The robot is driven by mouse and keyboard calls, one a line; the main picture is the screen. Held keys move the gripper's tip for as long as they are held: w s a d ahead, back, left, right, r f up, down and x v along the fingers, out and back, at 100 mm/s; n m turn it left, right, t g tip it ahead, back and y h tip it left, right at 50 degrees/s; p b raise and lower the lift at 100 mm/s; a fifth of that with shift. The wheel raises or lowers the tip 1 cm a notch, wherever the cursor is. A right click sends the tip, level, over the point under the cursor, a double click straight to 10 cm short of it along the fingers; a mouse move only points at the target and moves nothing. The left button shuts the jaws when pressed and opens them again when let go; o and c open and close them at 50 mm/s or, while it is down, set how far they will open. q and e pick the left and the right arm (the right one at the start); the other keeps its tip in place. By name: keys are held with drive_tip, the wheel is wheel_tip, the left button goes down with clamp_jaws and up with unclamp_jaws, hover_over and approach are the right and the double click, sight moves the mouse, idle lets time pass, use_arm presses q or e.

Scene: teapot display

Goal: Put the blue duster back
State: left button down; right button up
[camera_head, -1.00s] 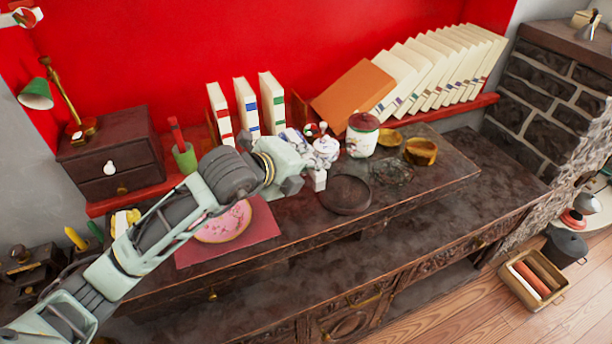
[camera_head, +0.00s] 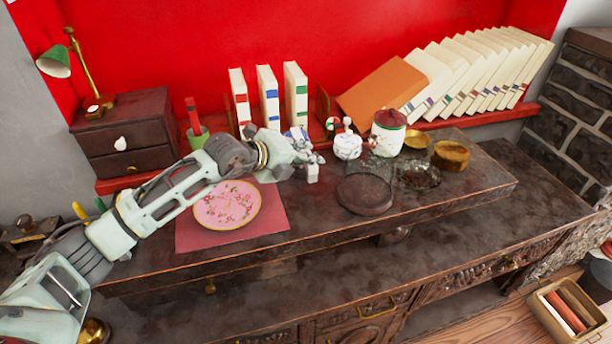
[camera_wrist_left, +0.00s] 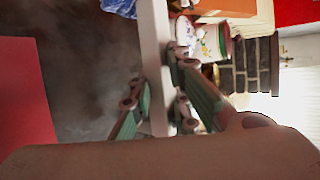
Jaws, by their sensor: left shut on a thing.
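My left gripper (camera_head: 305,160) is over the upper shelf of the dark cabinet, just right of the pink plate. In the left wrist view its green-padded fingers (camera_wrist_left: 158,108) are shut on a long white bar (camera_wrist_left: 153,45), seemingly the blue duster's handle. A blue piece (camera_wrist_left: 118,7) shows beside the bar's far end; I cannot tell if they are joined. In the head view a small white end (camera_head: 313,174) shows under the fingers, and the arm hides the rest. My right gripper is not in view.
A white teapot (camera_head: 347,146) and a lidded jar (camera_head: 388,132) stand close right of the gripper. A dark round tray (camera_head: 364,194) lies in front. The pink plate (camera_head: 226,205) rests on a red mat (camera_head: 187,234). Upright books (camera_head: 268,96) stand behind.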

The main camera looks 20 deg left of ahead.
use_arm(q)
wheel_tip(320, 180, down, 4)
drive_tip(key=b, duration=0.2)
drive_tip(key=shift+b, duration=0.35)
drive_tip(key=shift+r, duration=0.1)
drive_tip(key=c, duration=2.2)
unclamp_jaws()
drive_tip(key=o, duration=0.5)
drive_tip(key=shift+o, duration=0.2)
